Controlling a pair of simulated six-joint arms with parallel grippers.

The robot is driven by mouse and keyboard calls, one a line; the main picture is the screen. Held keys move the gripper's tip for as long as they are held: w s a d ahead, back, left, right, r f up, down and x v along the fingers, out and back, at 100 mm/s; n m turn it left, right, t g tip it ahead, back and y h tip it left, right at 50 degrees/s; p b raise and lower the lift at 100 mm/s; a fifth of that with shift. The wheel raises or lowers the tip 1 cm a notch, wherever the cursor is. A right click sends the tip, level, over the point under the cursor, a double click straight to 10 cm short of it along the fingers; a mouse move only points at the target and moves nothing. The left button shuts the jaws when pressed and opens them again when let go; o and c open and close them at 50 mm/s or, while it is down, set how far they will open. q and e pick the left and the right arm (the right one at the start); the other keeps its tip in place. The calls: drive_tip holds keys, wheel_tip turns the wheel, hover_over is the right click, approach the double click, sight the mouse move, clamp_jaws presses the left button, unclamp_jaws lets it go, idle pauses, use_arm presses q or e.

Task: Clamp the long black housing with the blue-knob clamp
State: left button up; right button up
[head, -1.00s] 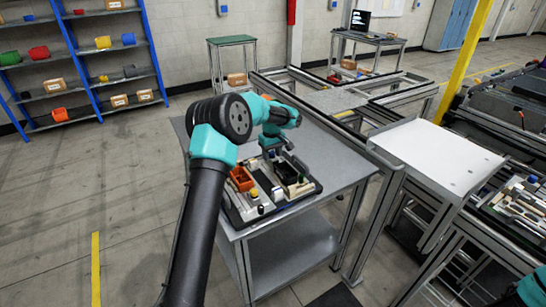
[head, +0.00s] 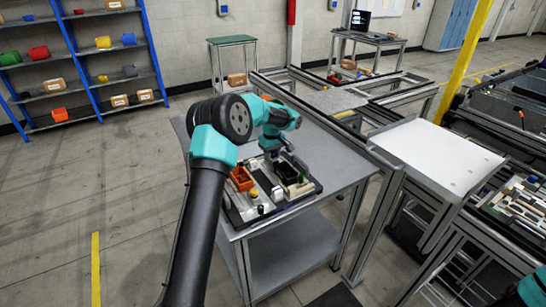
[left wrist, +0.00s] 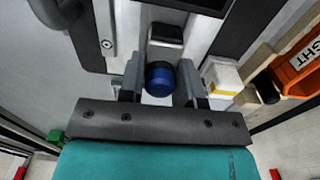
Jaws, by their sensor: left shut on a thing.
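My left gripper (left wrist: 160,82) is shut on the blue knob (left wrist: 160,75) of the clamp, one finger on each side of it. A dark block of the clamp (left wrist: 165,34) shows just beyond the knob. In the head view my left gripper (head: 272,156) points down over the far side of the dark pallet (head: 238,219). A black housing (head: 287,173) sits on the pallet, just below the gripper in the picture. The head view is too small to show how the clamp meets the housing. My right gripper is out of view.
The grey table (head: 335,175) is clear right of the pallet.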

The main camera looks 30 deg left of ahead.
sight(275, 160)
use_arm(q)
drive_tip(key=shift+s+d, duration=0.15)
drive_tip(key=shift+d, duration=0.15)
drive_tip(key=shift+s+d, duration=0.2)
drive_tip(key=shift+d, duration=0.15)
drive_tip(key=shift+s+d, duration=0.3)
drive_tip(key=shift+d, duration=0.25)
drive_tip(key=o, duration=0.7)
drive_tip(key=shift+r, duration=0.15)
drive_tip(key=shift+r, duration=3.85)
